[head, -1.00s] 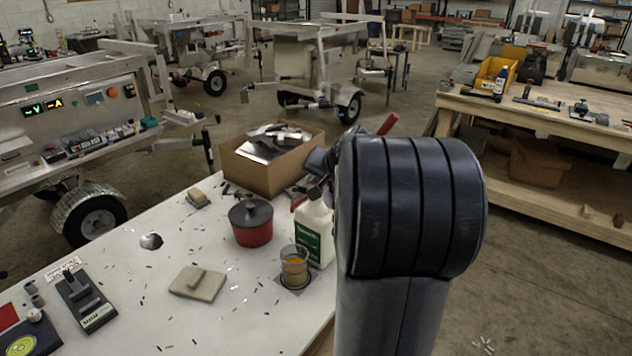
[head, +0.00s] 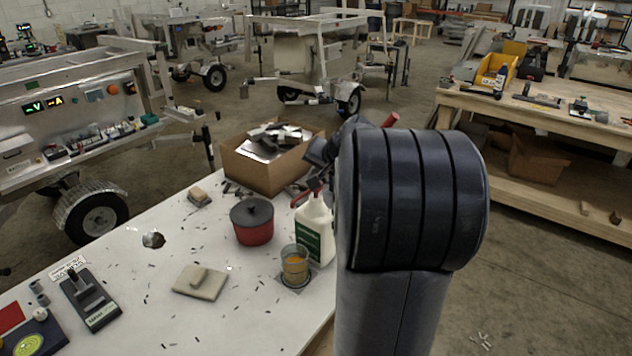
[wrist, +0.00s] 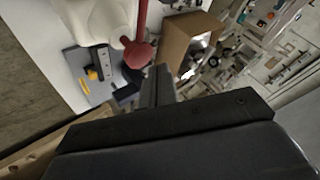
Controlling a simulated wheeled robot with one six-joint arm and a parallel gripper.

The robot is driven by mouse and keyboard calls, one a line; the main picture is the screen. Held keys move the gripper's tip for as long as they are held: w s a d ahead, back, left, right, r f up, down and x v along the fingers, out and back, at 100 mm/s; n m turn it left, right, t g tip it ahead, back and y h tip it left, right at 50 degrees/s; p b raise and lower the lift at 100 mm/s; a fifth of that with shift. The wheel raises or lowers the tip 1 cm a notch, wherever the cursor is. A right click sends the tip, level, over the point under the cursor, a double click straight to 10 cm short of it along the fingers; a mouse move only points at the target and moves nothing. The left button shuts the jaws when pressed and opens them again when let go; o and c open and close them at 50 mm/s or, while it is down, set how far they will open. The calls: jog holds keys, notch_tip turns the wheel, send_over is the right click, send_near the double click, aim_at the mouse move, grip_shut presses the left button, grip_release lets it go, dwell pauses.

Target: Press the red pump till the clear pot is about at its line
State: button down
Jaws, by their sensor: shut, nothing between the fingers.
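The clear pot (head: 295,266) stands on a dark square mat and holds amber liquid. I cannot make out its line clearly at this size. Right behind it stands a white bottle (head: 318,236) with a green label and the red pump (head: 306,196) on top. In the wrist view the pump's red head (wrist: 138,53) and the white bottle (wrist: 103,16) show at the upper left. My gripper (wrist: 158,84) is shut and empty, just right of the pump head in that view; I cannot tell the gap between them. In the head view my arm largely hides the gripper.
A red pot with a dark lid (head: 252,222) stands left of the bottle. An open cardboard box (head: 262,165) with metal scraps is behind. A beige block (head: 201,282) lies at the front. A wooden bench (head: 560,110) stands to the right.

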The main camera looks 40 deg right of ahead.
jog(key=shift+r+p, duration=1.7)
jog(key=shift+r, duration=0.8)
